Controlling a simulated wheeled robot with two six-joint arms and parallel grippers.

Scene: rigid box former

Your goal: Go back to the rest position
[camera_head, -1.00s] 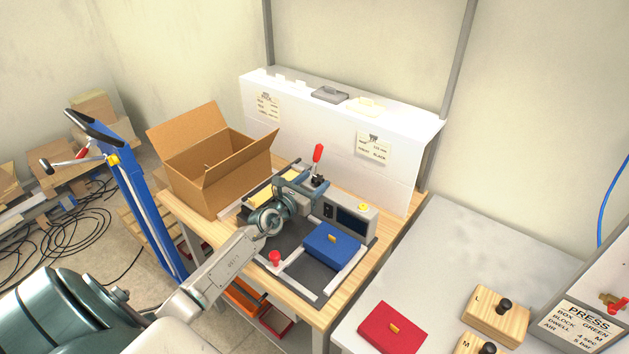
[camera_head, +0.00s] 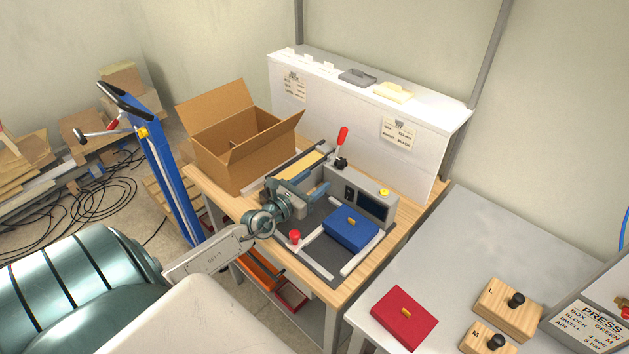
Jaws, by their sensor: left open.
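My left arm comes in from the lower left and reaches over the wooden bench (camera_head: 193,178). My left gripper (camera_head: 312,190) is open above the left part of the machine on the bench, near its grey frame. I see nothing between its fingers, though the fingertips are partly lost against the machine. A red-handled lever (camera_head: 342,139) stands behind the gripper. My right gripper is not in view.
An open cardboard box (camera_head: 230,152) stands behind the gripper on the bench. The grey table (camera_head: 468,240) at the right holds a red block (camera_head: 404,318) and wooden blocks (camera_head: 508,309). A white panel (camera_head: 350,125) closes the bench's back.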

